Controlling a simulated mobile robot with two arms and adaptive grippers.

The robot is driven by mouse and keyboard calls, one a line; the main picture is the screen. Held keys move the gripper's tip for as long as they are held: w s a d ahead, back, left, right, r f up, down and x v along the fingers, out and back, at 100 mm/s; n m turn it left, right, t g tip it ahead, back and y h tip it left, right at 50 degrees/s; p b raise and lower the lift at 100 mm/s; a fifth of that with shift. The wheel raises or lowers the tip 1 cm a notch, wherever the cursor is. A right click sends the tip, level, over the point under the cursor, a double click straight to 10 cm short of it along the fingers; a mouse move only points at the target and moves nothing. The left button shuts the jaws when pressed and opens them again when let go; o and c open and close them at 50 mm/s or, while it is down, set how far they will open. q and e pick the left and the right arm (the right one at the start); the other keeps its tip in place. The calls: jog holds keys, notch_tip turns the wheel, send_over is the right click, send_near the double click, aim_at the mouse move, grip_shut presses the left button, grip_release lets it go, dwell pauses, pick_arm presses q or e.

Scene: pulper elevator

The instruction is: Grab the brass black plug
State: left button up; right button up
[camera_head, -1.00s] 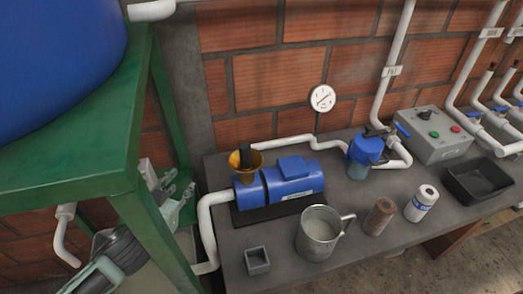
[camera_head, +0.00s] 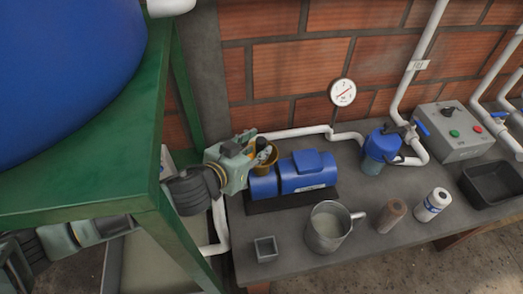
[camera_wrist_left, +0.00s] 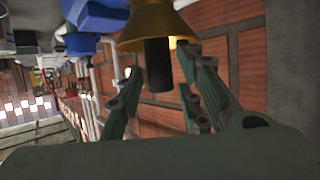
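The brass plug fitting is a brass cup (camera_head: 266,170) with a black cylinder standing in it, at the left end of the blue pump (camera_head: 297,176). In the head view my left gripper (camera_head: 262,153) is at the fitting and hides most of the black part. In the left wrist view the brass cup (camera_wrist_left: 152,27) is at the top, with the black plug (camera_wrist_left: 157,66) sticking out of it toward the gripper. The fingers of my left gripper (camera_wrist_left: 168,82) are spread apart, with the plug's end between their tips and gaps on both sides. My right gripper is not in view.
A green stand (camera_head: 95,185) with a blue tank (camera_head: 65,70) is close on the left. The grey bench carries a small grey box (camera_head: 265,250), metal jug (camera_head: 327,230), brown cylinder (camera_head: 391,215), white roll (camera_head: 433,205) and black tray (camera_head: 488,186). A brick wall is behind.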

pick_arm(q)
jog(key=shift+x, duration=1.4)
grip_shut()
